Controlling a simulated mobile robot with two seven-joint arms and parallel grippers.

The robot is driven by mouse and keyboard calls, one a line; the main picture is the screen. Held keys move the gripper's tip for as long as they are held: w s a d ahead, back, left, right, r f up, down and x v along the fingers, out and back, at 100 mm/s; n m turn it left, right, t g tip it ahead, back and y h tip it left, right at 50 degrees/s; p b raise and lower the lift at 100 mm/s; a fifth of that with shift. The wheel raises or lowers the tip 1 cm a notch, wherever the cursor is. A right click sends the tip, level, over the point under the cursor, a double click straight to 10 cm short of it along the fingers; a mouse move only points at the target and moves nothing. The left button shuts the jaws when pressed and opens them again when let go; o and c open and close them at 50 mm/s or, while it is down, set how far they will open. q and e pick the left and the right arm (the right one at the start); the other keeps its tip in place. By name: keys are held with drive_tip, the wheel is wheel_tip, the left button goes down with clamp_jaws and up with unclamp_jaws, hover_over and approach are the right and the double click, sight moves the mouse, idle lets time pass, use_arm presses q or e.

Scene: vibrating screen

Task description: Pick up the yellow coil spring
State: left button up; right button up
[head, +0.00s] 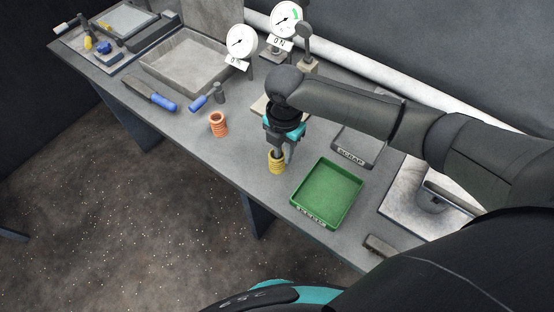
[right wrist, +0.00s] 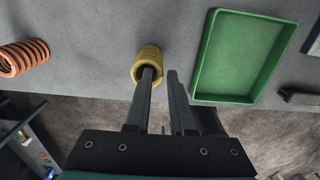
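The yellow coil spring (head: 276,167) stands upright on the grey bench, left of the green tray. It also shows in the right wrist view (right wrist: 147,53). My right gripper (head: 283,156) points down over it with its fingers apart. In the right wrist view, one finger of the right gripper (right wrist: 161,72) overlaps the spring's open top, and the other finger is to the right of the spring with a gap between. I cannot tell whether the first finger is inside the bore or just above it. My left gripper is not in view.
An orange coil spring (head: 218,129) stands to the left. The green tray (head: 352,174) is close on the right, with a scrap tray (head: 372,157) behind it. Two dial gauges (head: 241,40) (head: 287,19) and a grey bin (head: 150,68) are farther back. The bench's front edge is near.

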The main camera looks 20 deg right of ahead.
sight(282, 171)
wheel_tip(282, 171, down, 5)
drive_tip(key=shift+f, duration=0.1)
clamp_jaws()
idle(1.6)
